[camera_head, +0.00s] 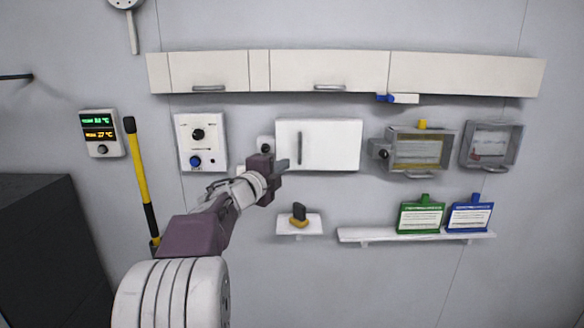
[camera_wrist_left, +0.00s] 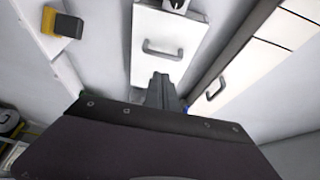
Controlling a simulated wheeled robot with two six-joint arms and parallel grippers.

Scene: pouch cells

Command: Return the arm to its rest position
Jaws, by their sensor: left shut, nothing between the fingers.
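My left arm comes in from the lower left in the head view and reaches up toward the wall. Its gripper (camera_head: 281,166) is shut and empty, in front of the lower left part of a white wall cabinet (camera_head: 335,145). In the left wrist view the shut fingers (camera_wrist_left: 161,90) point at a white panel with a grey handle (camera_wrist_left: 163,50). I cannot tell from the pictures whether the fingers touch anything. My right gripper is not in view.
A panel with knobs (camera_head: 201,142) hangs left of the cabinet. A small shelf (camera_head: 313,228) holds a black and yellow item (camera_head: 299,214). A longer shelf (camera_head: 365,236) carries a green pouch (camera_head: 420,216) and a blue pouch (camera_head: 469,215). Long cupboards (camera_head: 420,73) run above. A dark box (camera_head: 45,240) stands left.

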